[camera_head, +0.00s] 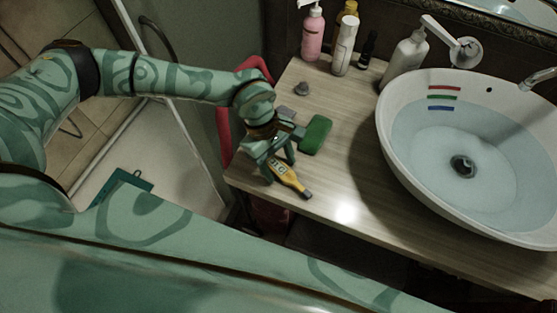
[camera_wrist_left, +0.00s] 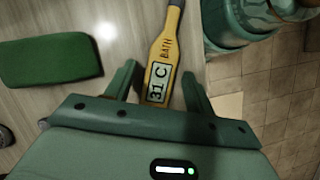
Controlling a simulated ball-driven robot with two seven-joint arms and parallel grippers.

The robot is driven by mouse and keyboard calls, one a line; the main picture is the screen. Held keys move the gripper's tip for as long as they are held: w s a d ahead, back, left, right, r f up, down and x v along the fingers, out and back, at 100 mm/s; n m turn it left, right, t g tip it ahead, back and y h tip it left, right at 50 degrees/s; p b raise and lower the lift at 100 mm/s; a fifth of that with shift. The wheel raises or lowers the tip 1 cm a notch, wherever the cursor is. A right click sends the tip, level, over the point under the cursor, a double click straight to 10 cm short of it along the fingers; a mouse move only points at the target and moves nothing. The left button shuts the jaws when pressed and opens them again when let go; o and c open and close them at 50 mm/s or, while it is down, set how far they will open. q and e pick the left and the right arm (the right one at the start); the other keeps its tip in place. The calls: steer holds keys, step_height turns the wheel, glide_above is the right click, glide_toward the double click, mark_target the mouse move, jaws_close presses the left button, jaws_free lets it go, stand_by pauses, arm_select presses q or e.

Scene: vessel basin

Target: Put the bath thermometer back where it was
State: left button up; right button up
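The yellow bath thermometer (camera_head: 291,180) has a dark tip and a display reading 31 C. It is at the left part of the wooden counter, near the front edge, and appears to lie on it. In the left wrist view the thermometer (camera_wrist_left: 163,58) runs between my two fingers, with a gap on each side. My left gripper (camera_head: 282,160), also in the left wrist view (camera_wrist_left: 159,72), is open around the display end. My right gripper is not in view. The white basin (camera_head: 388,150) holds water and has red, green and blue stripes on its inner wall.
A green block (camera_head: 316,134) lies just behind the thermometer. A small grey object (camera_head: 302,89) lies farther back. A pink bottle (camera_head: 313,35) and several other bottles stand at the back. The counter (camera_head: 345,180) is clear between thermometer and basin.

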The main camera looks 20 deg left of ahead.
arm_select(q)
steer(key=shift+r, duration=0.2)
steer(key=p+v, duration=0.1)
steer(key=v, duration=1.1)
steer(key=shift+f, duration=0.1)
